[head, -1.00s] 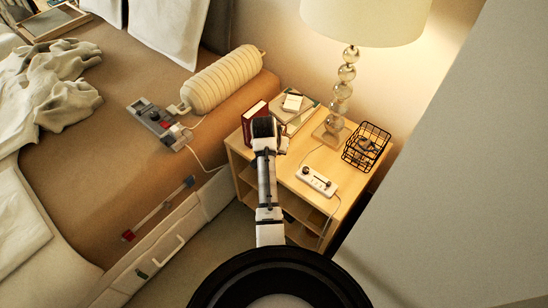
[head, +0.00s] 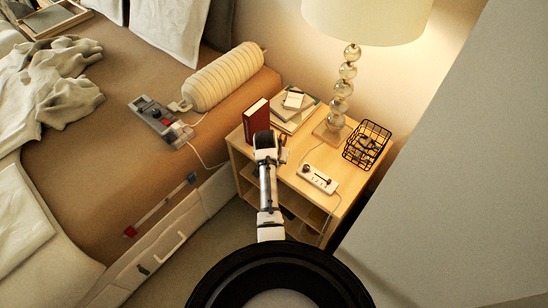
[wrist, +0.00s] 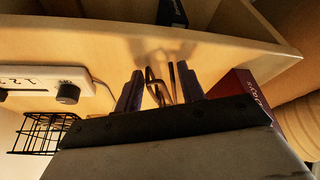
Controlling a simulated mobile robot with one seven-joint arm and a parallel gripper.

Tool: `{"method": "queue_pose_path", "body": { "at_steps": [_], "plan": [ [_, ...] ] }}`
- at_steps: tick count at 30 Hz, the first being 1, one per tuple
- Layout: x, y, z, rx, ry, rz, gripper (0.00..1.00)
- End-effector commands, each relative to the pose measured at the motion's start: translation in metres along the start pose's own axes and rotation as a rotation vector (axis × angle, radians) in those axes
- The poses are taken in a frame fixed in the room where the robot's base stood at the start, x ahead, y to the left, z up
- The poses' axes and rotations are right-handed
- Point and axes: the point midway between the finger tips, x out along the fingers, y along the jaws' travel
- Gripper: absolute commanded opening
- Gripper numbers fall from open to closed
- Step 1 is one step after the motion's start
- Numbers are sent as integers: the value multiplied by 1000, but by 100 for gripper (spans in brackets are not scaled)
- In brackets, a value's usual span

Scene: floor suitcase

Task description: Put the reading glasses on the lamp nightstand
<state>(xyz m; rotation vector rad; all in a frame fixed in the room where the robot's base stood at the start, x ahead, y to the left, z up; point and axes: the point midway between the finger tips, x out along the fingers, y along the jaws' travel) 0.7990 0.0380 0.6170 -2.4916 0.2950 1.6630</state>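The lamp nightstand (head: 316,157) is a light wood stand with open shelves beside the bed, and its top also shows in the wrist view (wrist: 110,42). Thin dark wire shapes, seemingly the reading glasses (wrist: 160,84), lie between my fingers, close to the nightstand top. My gripper (wrist: 161,86) is open, with its fingers apart on either side of them. Whether the glasses rest on the wood is hard to tell. In the head view my gripper (head: 281,150) is at the nightstand's near side, and my arm hides the glasses.
The lamp (head: 346,75) stands at the back. A red book (head: 256,118), stacked books (head: 300,116), a white control box (head: 317,180) with a cable and a black wire basket (head: 367,145) occupy the top. The bed (head: 130,85) is at left, a grey panel (head: 465,190) at right.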

Motion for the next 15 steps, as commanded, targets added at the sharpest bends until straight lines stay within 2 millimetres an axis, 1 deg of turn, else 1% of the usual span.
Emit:
{"method": "queue_pose_path", "body": {
  "at_steps": [1, 3, 10, 15],
  "plan": [
    [0, 0, 0, 0, 0, 0, 46],
    [0, 0, 0, 0, 0, 0, 52],
    [-1, 0, 0, 0, 0, 0, 52],
    [-10, 0, -2, 0, 2, -1, 52]
  ]
}}
